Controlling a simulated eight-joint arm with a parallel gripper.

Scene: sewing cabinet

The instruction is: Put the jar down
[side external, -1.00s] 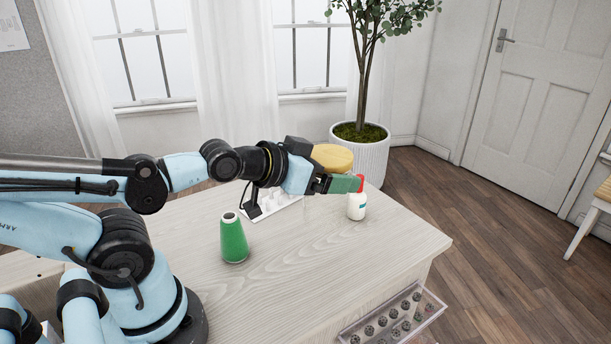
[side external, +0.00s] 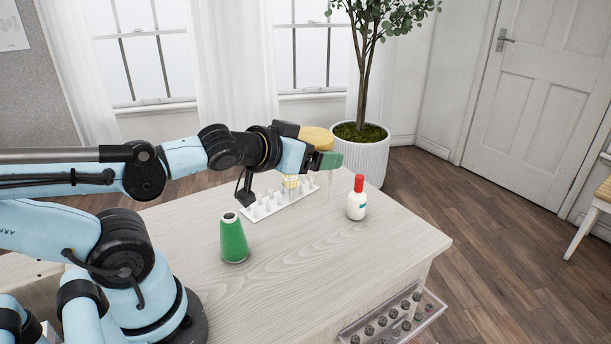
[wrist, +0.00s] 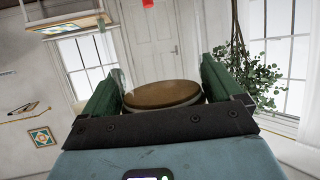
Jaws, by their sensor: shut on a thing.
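The jar has a round yellow-brown lid (side external: 316,137). In the side view it shows behind my gripper (side external: 328,160), and its clear body is faint and partly hidden by the gripper. In the wrist view the lid (wrist: 162,95) sits between the two green fingers of my gripper (wrist: 160,85), which is shut on the jar. The jar appears held above the far part of the table (side external: 370,245); its bottom is hard to make out.
A white rack with pegs (side external: 262,213) lies below my gripper. A white bottle with a red cap (side external: 357,200) stands to its right, and a green cone spool (side external: 233,240) stands nearer. The table's right front is clear. A clear box (side external: 395,318) sits beyond the table's front edge.

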